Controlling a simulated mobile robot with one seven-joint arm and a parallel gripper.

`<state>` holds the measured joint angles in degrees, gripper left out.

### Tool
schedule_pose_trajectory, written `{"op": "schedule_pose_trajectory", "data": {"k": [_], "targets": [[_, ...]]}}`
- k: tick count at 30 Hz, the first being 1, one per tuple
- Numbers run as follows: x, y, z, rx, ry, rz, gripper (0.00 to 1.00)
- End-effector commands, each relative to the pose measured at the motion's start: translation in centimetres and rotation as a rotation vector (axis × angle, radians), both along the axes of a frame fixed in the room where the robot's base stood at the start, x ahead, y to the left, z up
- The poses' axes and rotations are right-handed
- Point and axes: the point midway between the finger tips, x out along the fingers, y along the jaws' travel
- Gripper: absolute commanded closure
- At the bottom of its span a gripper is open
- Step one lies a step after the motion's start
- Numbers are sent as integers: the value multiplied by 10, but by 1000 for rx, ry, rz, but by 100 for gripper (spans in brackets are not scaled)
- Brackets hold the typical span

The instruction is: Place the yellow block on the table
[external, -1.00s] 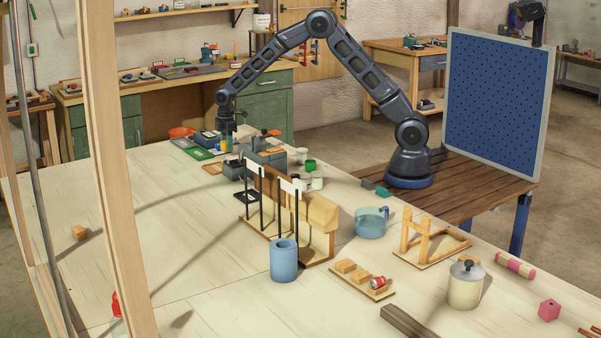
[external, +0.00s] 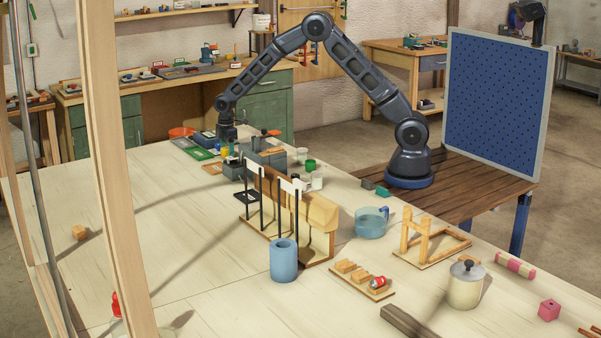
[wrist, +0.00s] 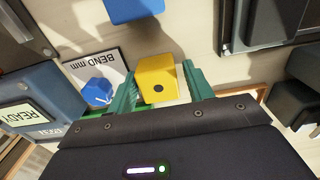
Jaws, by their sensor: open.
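The yellow block (wrist: 157,78) has a dark dot on its near face and shows between the two green fingers of my gripper (wrist: 158,92) in the wrist view. The fingers are spread, one on each side of the block; I cannot tell whether either touches it. In the external view my gripper (external: 227,141) points down at the far end of the pale wooden table (external: 190,245). A small patch of yellow shows just under it, too small to make out well.
In the wrist view a blue block (wrist: 133,9) lies beyond the yellow one, and another blue block (wrist: 97,92) lies on a "BEND mm" card at left. A "READY" device (wrist: 35,108) stands left. Grey fixtures stand close by. The table's left side is largely clear.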

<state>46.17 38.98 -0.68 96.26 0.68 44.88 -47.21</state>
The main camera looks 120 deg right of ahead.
Motion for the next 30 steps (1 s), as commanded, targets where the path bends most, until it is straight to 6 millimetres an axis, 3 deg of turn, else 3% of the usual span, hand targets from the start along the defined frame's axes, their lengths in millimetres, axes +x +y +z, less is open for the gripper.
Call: {"op": "schedule_pose_trajectory", "data": {"k": [8, 21, 30], "targets": [[0, -4, 21, -7, -4, -2, 41], [0, -2, 101, -5, -3, -1, 41], [0, -1, 123, -3, -2, -1, 41]]}}
